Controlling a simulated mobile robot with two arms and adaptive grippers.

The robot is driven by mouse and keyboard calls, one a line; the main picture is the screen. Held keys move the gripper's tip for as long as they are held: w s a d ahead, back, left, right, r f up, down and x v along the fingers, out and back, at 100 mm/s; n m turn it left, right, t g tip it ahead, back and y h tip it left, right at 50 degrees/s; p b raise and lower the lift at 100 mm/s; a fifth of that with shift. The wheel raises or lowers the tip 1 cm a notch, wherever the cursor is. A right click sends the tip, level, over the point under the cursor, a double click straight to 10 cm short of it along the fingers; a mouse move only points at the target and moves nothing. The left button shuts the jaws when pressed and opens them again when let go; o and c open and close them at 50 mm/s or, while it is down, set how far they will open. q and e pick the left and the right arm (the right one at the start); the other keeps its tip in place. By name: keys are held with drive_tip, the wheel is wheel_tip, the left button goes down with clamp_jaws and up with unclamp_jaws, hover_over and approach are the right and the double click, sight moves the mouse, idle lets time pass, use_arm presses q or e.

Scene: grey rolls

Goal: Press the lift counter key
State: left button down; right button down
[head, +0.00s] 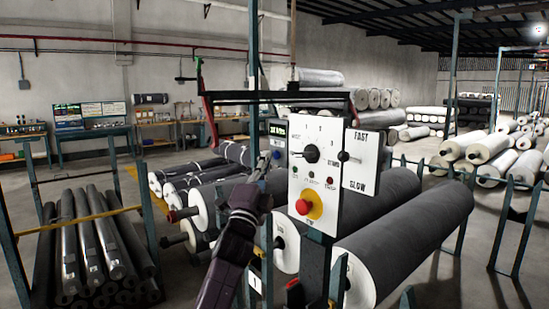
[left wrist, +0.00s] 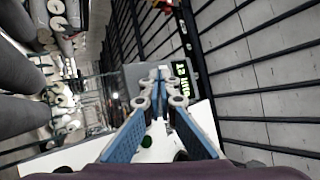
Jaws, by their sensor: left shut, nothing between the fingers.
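In the left wrist view the counter's grey housing (left wrist: 135,74) and green digits lie just beyond the fingertips. My left gripper (head: 264,160) comes up from below, with its tips close to the lower left of the counter. In the left wrist view its blue fingers (left wrist: 160,72) are shut together and empty. I cannot tell whether the tips touch the counter. A separate key on it cannot be made out. My right gripper is not in view.
Dark rolls (head: 85,240) fill a rack at left. Work benches stand along the back wall.

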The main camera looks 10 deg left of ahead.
use_arm(q)
drive_tip(key=shift+w+d+b, duration=0.3)
drive_tip(key=shift+w+b, duration=0.1)
drive_tip(key=shift+b, duration=0.15)
idle(0.5)
drive_tip(key=shift+s+a, duration=0.1)
idle(0.3)
drive_tip(key=shift+s+a+p, duration=0.4)
drive_tip(key=shift+s+p, duration=0.2)
drive_tip(key=shift+s, duration=0.05)
drive_tip(key=s+a+p, duration=0.1)
drive_tip(key=s, duration=0.1)
drive_tip(key=s+a+p, duration=0.1)
drive_tip(key=s+a, duration=0.1)
drive_tip(key=shift+p, duration=0.35)
idle(0.5)
